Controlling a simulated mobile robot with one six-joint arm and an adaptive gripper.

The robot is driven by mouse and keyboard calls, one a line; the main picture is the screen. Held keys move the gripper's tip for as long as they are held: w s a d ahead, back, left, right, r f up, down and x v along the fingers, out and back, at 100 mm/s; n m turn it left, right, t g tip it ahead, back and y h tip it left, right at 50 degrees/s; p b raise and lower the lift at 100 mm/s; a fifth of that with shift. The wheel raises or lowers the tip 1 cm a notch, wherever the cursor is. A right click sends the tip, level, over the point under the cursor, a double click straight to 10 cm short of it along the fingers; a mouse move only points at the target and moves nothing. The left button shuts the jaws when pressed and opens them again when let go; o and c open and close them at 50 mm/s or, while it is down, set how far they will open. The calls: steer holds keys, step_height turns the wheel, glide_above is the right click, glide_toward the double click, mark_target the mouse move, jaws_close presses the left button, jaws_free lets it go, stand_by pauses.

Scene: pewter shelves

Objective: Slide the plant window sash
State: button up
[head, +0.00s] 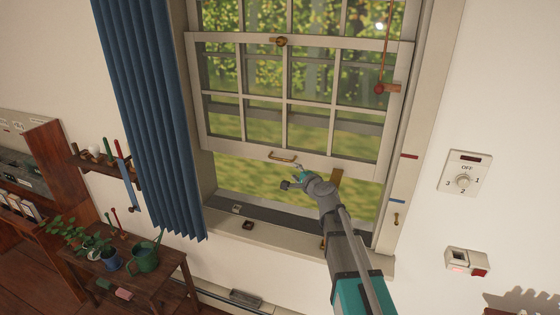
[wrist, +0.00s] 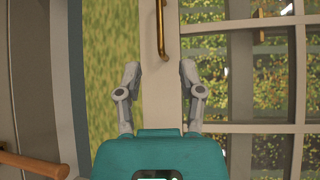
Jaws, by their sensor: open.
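The pale wooden window sash (head: 240,152) stands partly raised, with an open gap between its bottom rail and the sill (head: 215,222). A brass handle (head: 283,157) is fixed on the bottom rail. My gripper (head: 291,178) is just below the handle in the head view. In the wrist view, the fingers of my gripper (wrist: 160,73) are spread and empty, one on each side of the sash's bottom rail (wrist: 165,100). The brass handle (wrist: 161,30) lies ahead of and between the fingertips, apparently untouched.
A red marker (head: 409,156) and a blue marker (head: 397,201) are on the right frame. A red-knobbed cord (head: 379,89) hangs at right. A blue curtain (head: 150,110) hangs left, above a plant table (head: 165,262).

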mark_target(280, 159)
steer(key=b+x, duration=0.1)
steer(key=x, duration=1.2)
steer(key=shift+b, duration=0.35)
jaws_close()
